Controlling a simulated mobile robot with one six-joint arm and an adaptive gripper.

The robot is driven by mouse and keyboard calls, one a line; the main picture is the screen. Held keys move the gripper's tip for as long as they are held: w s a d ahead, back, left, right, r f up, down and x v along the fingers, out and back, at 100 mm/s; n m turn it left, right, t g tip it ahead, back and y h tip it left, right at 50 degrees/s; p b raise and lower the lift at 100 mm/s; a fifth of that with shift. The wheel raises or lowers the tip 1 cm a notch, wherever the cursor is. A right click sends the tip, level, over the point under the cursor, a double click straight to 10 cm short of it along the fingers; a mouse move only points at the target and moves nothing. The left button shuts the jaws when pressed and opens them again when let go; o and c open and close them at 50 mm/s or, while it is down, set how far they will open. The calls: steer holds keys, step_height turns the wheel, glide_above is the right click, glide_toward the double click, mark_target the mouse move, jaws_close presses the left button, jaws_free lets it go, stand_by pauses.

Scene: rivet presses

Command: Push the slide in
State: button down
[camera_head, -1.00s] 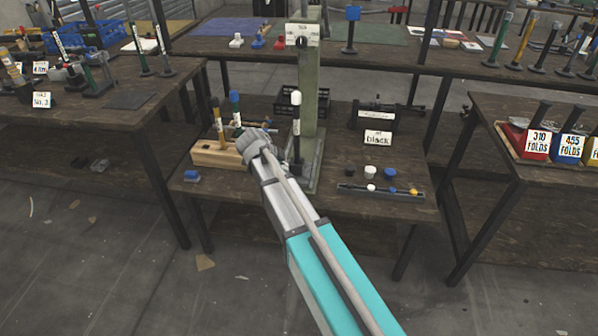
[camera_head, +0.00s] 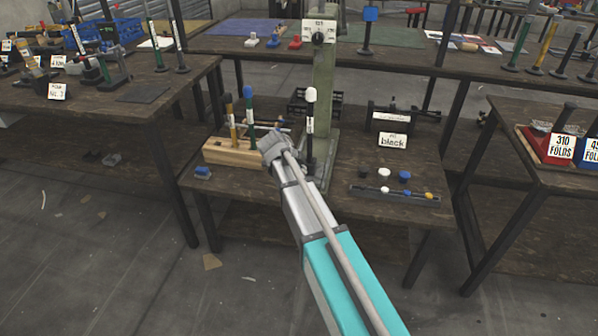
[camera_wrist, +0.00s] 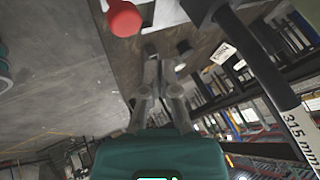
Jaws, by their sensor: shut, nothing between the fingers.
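The press (camera_head: 324,95) is a green column with a dial plate on top, standing on the lower table. In front of it rises a black lever (camera_head: 309,142) with a white knob and a label. My arm's end covers the foot of the press in the head view, so my gripper is hidden there. In the wrist view my gripper (camera_wrist: 154,62) is shut and empty. A red knob (camera_wrist: 124,18) is left of and beyond its fingertips, apart from them. A black bar (camera_wrist: 255,55) marked 315 mm passes on the right. I cannot tell which part is the slide.
A wooden block (camera_head: 233,152) with upright handles stands left of the press. A "black" sign (camera_head: 393,141) and a tray (camera_head: 395,196) of small caps are on the right. A small blue piece (camera_head: 203,172) lies near the front left edge. Folds bins (camera_head: 560,150) stand on the right table.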

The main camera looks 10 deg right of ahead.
mark_target(311, 167)
steer(key=w+d+f+b, duration=0.1)
steer(key=w+f, duration=0.1)
steer(key=w+d+f+b, duration=0.2)
steer(key=shift+w+d+f+b, duration=0.1)
steer(key=shift+w+d+b, duration=0.1)
steer(key=shift+b, duration=0.1)
steer(key=shift+w+d, duration=0.2)
steer(key=shift+w, duration=0.35)
steer(key=shift+w, duration=0.1)
steer(key=w+d, duration=0.1)
steer(key=w, duration=0.4)
steer(key=w+d, duration=0.2)
steer(key=w, duration=0.3)
steer(key=w+d, duration=0.2)
steer(key=w, duration=0.3)
steer(key=shift+w, duration=0.25)
steer(key=shift+w+d, duration=0.1)
steer(key=shift+w, duration=0.15)
